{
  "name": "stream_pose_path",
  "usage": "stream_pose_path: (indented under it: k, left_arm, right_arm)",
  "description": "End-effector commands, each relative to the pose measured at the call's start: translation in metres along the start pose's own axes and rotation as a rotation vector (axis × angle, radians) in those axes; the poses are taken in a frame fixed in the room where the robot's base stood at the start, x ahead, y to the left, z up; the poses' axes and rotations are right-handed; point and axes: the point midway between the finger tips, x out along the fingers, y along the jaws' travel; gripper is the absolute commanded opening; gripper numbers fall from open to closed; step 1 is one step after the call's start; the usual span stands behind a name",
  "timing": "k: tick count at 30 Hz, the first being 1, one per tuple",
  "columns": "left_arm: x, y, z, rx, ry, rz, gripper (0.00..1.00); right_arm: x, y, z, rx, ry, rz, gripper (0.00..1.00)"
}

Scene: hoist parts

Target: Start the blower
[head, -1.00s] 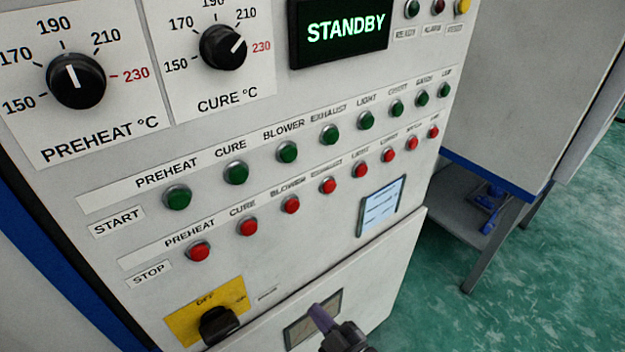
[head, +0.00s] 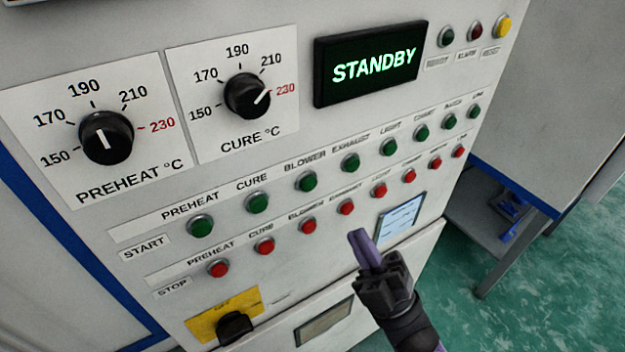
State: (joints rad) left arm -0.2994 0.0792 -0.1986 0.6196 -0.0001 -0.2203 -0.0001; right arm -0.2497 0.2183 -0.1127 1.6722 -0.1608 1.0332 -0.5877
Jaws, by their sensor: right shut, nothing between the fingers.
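The green BLOWER start button (head: 306,181) is third from the left in the upper START row of the grey panel, under the BLOWER label. The red BLOWER stop button (head: 308,226) sits below it in the STOP row. The display (head: 369,64) reads STANDBY in green. My right gripper (head: 358,238) is shut and empty, its purple fingertips pointing up in front of the panel. It is below and to the right of the BLOWER buttons and apart from the green one. My left gripper is not in view.
PREHEAT and CURE dials (head: 247,96) are at the upper left. Other green and red buttons flank the BLOWER pair closely. A black rotary switch (head: 235,327) on a yellow plate is at the lower left.

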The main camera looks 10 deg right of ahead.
Motion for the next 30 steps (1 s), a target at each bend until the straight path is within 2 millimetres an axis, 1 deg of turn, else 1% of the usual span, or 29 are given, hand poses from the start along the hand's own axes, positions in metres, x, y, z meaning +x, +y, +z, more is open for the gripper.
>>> stream_pose_path:
  k: [5, 18, 24, 30]
  left_arm:
    - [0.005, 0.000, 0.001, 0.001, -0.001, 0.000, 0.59]
    - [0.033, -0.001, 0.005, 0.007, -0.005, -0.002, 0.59]
    - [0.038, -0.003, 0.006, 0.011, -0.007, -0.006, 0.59]
    - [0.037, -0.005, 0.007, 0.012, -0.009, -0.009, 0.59]
  right_arm:
    - [0.007, -0.007, 0.007, 0.000, 0.001, 0.003, 0.00]
    - [0.049, -0.040, 0.039, 0.001, 0.000, 0.001, 0.00]
    - [0.059, -0.045, 0.045, 0.001, -0.002, -0.001, 0.00]
    - [0.061, -0.045, 0.045, 0.002, -0.002, -0.001, 0.00]
